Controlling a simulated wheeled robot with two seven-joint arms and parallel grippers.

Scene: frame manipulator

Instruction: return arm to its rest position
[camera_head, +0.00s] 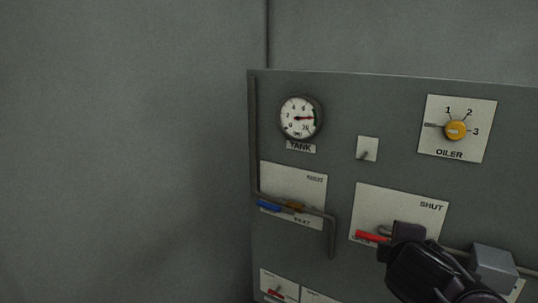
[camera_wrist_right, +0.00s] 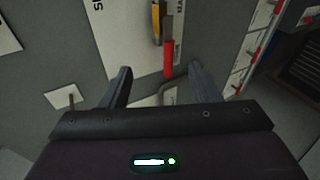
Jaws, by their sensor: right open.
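My right gripper (camera_head: 396,246) comes in from the lower right in the head view, in front of the panel by the SHUT plate (camera_head: 400,205). In the right wrist view, my right gripper (camera_wrist_right: 163,78) is open, its two fingers apart with nothing clamped between them. The red lever handle (camera_head: 372,237) on that plate lies close to the gripper in the head view. In the wrist view the red handle (camera_wrist_right: 168,58) shows just beyond the gap between the fingertips. Whether a finger touches it, I cannot tell. My left gripper is out of view.
The grey panel (camera_head: 340,110) carries a TANK gauge (camera_head: 298,118), a small toggle switch (camera_head: 367,149), an OILER knob (camera_head: 456,130) and a blue-handled valve (camera_head: 270,206) with bent pipe. A bare wall (camera_head: 120,140) fills the left.

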